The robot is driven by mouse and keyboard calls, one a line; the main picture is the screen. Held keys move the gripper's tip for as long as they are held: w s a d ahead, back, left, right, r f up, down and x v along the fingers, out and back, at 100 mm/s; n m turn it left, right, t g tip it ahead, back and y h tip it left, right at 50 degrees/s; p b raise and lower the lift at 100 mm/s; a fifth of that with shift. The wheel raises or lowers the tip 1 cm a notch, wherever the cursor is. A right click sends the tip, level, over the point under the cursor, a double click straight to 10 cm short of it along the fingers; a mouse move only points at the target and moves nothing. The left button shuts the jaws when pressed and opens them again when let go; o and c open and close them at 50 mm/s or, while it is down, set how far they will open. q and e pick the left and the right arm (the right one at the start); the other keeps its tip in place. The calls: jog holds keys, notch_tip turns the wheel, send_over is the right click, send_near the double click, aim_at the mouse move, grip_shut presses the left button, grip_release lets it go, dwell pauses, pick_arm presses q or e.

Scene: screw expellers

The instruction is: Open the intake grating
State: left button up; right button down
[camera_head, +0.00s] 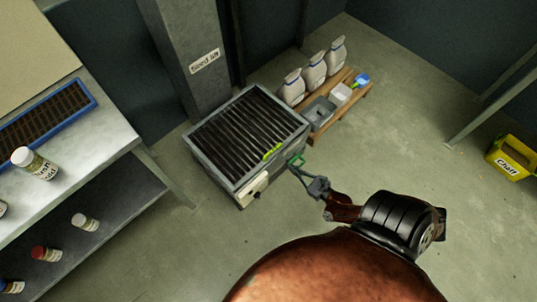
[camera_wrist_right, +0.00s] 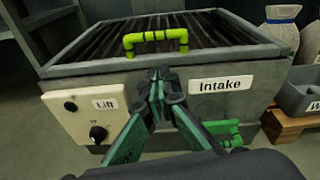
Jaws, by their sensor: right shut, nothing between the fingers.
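The intake grating (camera_head: 247,123) is a set of dark parallel bars on top of a grey metal box (camera_head: 225,184). It lies flat in its frame, and its bars also show in the right wrist view (camera_wrist_right: 190,28). A lime green handle (camera_head: 272,151) sits at its front edge; it stands up in the wrist view (camera_wrist_right: 156,40). My right gripper (camera_head: 298,172) is in front of the box. In the wrist view its fingertips (camera_wrist_right: 157,80) are together and empty, below the handle and apart from it. My left gripper is not in view.
A pale panel labelled Lift (camera_wrist_right: 90,115) with a dark knob is on the box front, beside an Intake label (camera_wrist_right: 222,84). A darker green handle (camera_wrist_right: 224,130) sits lower right. Sacks (camera_head: 315,72) stand on a pallet behind. A shelf unit (camera_head: 120,140) is left; a yellow bin (camera_head: 510,158) is right.

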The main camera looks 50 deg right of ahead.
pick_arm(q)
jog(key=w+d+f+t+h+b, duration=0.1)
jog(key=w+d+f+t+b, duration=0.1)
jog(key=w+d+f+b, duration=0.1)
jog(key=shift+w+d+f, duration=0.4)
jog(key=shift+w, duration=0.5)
pick_arm(e)
jog(key=w+d+m, duration=0.1)
jog(key=w+m, duration=0.1)
jog(key=w, duration=0.8)
jog(key=shift+w+d+f, duration=0.25)
jog(key=shift+d+f, duration=0.1)
jog(key=shift+d, duration=0.05)
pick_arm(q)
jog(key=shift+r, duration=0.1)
pick_arm(e)
jog(key=shift+r, duration=0.1)
